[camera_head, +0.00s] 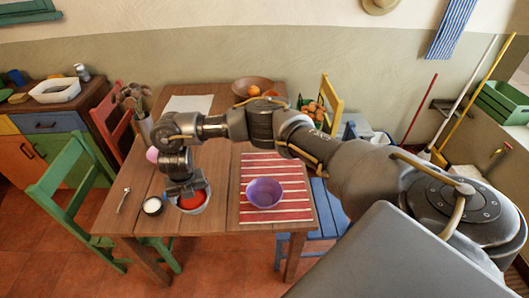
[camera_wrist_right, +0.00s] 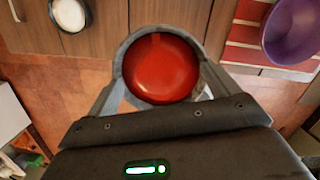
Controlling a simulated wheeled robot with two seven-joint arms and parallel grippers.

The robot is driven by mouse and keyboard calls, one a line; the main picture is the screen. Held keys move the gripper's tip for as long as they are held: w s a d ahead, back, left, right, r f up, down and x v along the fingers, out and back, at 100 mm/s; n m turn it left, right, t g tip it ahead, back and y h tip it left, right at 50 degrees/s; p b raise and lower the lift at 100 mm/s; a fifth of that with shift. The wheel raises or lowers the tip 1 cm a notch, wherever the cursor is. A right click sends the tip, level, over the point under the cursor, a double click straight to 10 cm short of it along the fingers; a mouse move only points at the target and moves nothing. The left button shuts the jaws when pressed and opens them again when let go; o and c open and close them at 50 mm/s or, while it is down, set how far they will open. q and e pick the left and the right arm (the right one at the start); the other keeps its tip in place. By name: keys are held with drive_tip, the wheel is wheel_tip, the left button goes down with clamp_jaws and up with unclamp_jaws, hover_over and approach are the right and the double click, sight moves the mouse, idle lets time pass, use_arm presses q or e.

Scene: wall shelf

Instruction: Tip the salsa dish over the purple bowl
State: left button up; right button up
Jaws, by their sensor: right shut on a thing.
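In the right wrist view the salsa dish (camera_wrist_right: 161,69) is between the fingers, level as far as I can see. My right gripper (camera_head: 186,190) comes down over it and is shut on it. I cannot tell whether the dish touches the table. The purple bowl (camera_head: 264,193) stands to the right on a red-and-white striped mat (camera_head: 275,164). It also shows at the upper right of the right wrist view (camera_wrist_right: 294,32). My left gripper is not in view.
A small dark pot with white contents (camera_head: 153,206) and a spoon (camera_head: 124,200) lie left of the dish. A wooden bowl with an orange (camera_head: 252,88) stands at the table's back. A vase of dried stems (camera_head: 145,127) stands at the left edge. Chairs surround the table.

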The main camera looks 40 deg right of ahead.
sight(200, 191)
drive_tip(key=m, duration=0.2)
drive_tip(key=w+d+m, duration=0.1)
drive_tip(key=m, duration=0.1)
drive_tip(key=f+m, duration=0.1)
drive_tip(key=m, duration=0.1)
drive_tip(key=shift+w+d+m+g+h+p, duration=0.15)
drive_tip(key=shift+d+m+g+h+p, duration=0.15)
drive_tip(key=shift+m+h+p, duration=0.1)
drive_tip(key=m, duration=0.2)
drive_tip(key=d+m, duration=0.1)
drive_tip(key=m, duration=0.1)
drive_tip(key=d+f+m+g, duration=0.1)
drive_tip(key=m, duration=0.1)
drive_tip(key=shift+w+m+p, duration=0.3)
drive_tip(key=shift+m+p, duration=0.05)
drive_tip(key=shift+m, duration=0.05)
drive_tip(key=shift+d+f+m, duration=0.25)
drive_tip(key=shift+d+m, duration=0.1)
drive_tip(key=shift+m, duration=0.75)
drive_tip(key=d+f+m+y, duration=0.1)
drive_tip(key=d+m, duration=0.2)
drive_tip(key=m, duration=0.8)
drive_tip(key=s+d+f+m+g+y, duration=0.1)
drive_tip(key=d+f+m, duration=0.1)
drive_tip(key=m, duration=0.9)
drive_tip(key=shift+d+m+g+p, duration=0.3)
drive_tip(key=shift+d+m+p, duration=0.1)
drive_tip(key=shift+d, duration=0.5)
drive_tip(key=shift+s+f, duration=0.1)
